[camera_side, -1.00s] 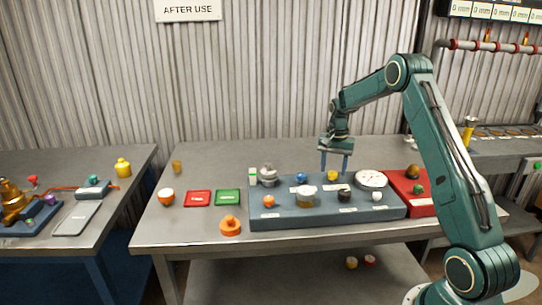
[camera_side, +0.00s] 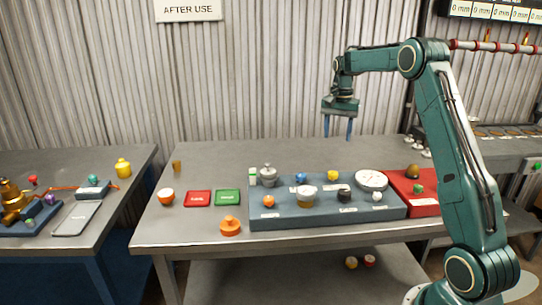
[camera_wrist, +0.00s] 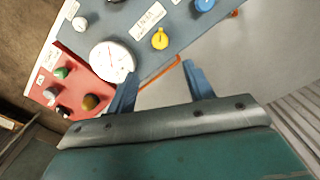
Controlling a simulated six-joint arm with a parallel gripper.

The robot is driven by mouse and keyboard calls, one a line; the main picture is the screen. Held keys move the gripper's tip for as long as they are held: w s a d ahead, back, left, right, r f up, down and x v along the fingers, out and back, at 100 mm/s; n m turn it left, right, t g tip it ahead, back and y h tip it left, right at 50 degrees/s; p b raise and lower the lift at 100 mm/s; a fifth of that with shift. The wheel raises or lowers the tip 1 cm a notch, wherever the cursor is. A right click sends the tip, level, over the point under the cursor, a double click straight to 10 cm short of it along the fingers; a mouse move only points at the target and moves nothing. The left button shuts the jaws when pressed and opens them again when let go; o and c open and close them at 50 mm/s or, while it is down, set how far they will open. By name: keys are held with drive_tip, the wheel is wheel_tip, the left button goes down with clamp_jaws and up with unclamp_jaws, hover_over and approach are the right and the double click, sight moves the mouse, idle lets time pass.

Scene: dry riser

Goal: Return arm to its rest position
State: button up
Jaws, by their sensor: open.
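My gripper (camera_side: 338,128) hangs in the air above the back part of the table, fingers pointing down. Its two blue fingers are apart with nothing between them. In the wrist view my gripper (camera_wrist: 160,85) also shows open and empty, with grey table surface beyond the fingertips. The blue-grey panel block (camera_side: 280,218) stands below it on the table, carrying several knobs and a round white gauge (camera_side: 371,179). The gauge (camera_wrist: 112,61) also shows left of the fingers in the wrist view.
A red block (camera_side: 422,207) with small knobs adjoins the panel's right end. Red (camera_side: 197,198) and green (camera_side: 228,197) plates, an orange knobbed piece (camera_side: 230,226) and an orange-white cup (camera_side: 166,197) sit left of the panel. The back of the table is mostly clear. Corrugated wall stands behind.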

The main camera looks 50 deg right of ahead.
idle(0.3)
drive_tip(key=s+a+r+n+t, duration=0.1)
drive_tip(key=s+a+r+n, duration=0.2)
drive_tip(key=a, duration=0.4)
drive_tip(key=s+a+r+n+t, duration=0.1)
drive_tip(key=s+a+r+n, duration=0.1)
drive_tip(key=a+r, duration=0.35)
drive_tip(key=s+a+r+n, duration=0.2)
drive_tip(key=s+a, duration=0.1)
drive_tip(key=a, duration=0.5)
drive_tip(key=s+a+f+n+t, duration=0.1)
drive_tip(key=s+a+f+n, duration=0.1)
drive_tip(key=s+a, duration=0.4)
drive_tip(key=s+a+f+n+t, duration=0.2)
drive_tip(key=s+a+n, duration=0.3)
drive_tip(key=s, duration=0.6)
drive_tip(key=shift+a+f+n+t, duration=0.25)
drive_tip(key=shift+a+n+t, duration=0.05)
drive_tip(key=shift+a, duration=0.55)
drive_tip(key=shift+s, duration=0.1)
